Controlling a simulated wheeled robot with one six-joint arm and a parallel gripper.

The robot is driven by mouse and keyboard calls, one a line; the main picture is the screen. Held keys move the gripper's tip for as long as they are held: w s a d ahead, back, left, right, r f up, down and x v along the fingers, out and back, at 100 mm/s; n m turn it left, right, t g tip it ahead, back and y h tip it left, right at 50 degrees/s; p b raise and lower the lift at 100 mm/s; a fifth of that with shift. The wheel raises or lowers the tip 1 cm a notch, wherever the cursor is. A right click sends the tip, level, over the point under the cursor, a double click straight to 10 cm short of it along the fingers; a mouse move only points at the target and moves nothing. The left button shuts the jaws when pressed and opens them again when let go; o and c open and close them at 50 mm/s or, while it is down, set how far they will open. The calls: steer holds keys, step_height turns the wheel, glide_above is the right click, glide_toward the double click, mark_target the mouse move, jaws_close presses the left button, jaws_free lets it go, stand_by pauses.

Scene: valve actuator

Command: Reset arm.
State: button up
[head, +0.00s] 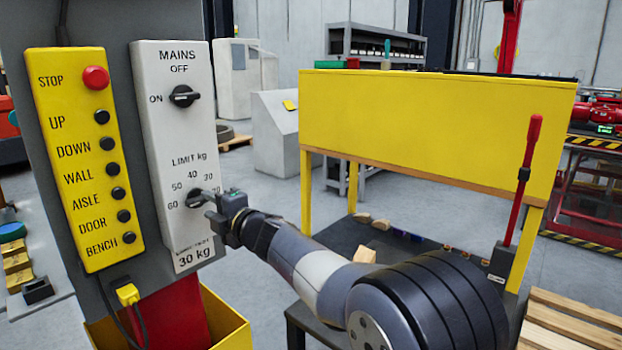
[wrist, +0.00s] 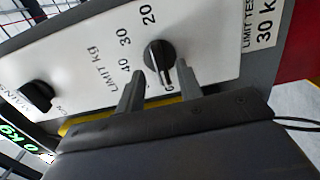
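The black LIMIT kg knob (head: 195,198) is on the lower half of the white MAINS panel (head: 172,130). In the wrist view the knob (wrist: 159,58) stands ahead of my gripper (wrist: 159,68), between the two fingertips. The fingers are spread, with a small gap visible on each side of the knob. In the head view my gripper (head: 208,204) reaches the panel from the right and hides part of the dial scale. I cannot tell exactly which number the knob points at. My arm stretches from the lower right and looks empty-handed.
The MAINS switch (head: 185,96) is above the limit knob. A yellow button box (head: 85,160) with a red STOP button (head: 95,78) is to the left. A yellow-sided bench (head: 430,120) with a red lever (head: 524,180) stands right of my arm. Grey floor lies between.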

mark_target(198, 200)
steer(key=shift+x, duration=1.35)
steer(key=shift+d, duration=0.1)
